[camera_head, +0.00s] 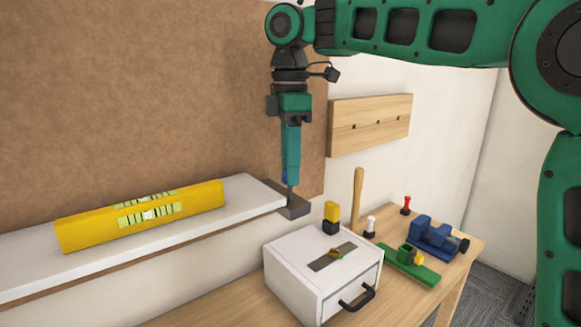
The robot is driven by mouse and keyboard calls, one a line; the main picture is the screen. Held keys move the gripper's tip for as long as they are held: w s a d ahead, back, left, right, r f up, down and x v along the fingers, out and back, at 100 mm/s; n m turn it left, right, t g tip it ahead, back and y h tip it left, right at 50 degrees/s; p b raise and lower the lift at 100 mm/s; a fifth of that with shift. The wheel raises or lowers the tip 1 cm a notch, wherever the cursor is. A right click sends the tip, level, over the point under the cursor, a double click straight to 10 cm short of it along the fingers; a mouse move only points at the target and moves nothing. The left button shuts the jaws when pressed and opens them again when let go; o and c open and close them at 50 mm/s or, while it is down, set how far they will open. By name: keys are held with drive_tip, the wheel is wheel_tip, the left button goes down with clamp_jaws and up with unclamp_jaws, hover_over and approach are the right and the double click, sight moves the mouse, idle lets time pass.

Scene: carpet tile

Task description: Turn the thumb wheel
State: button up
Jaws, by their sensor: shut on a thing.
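My gripper (289,182) points straight down over the dark grey bracket (293,208) at the right end of the white shelf (240,203). Its narrow teal fingers are shut on a small part just above the bracket, which I take for the thumb wheel. The fingers hide nearly all of it; only a thin dark stem shows below them. A yellow spirit level (85,232) lies along the shelf, left of my gripper. Its vials face up and forward, but the bubbles are too small to read exactly.
Below the shelf, a wooden bench (215,310) carries a white drawer box (290,278) with a yellow-and-black object (331,217) at its back. To the right stand a wooden handle (358,197), a green tool (408,268) and a blue vise (433,238). A wooden board (370,122) hangs behind.

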drive_tip(key=shift+w+r+m, duration=0.1)
drive_tip(key=shift+m, duration=0.8)
drive_tip(key=shift+w+r+m, duration=0.1)
drive_tip(key=shift+m, duration=0.8)
drive_tip(key=o, duration=1)
drive_tip(key=shift+f, duration=0.15)
drive_tip(key=shift+o, duration=0.2)
drive_tip(key=shift+s, duration=0.1)
wheel_tip(320, 180, up, 11)
drive_tip(key=shift+f, duration=0.15)
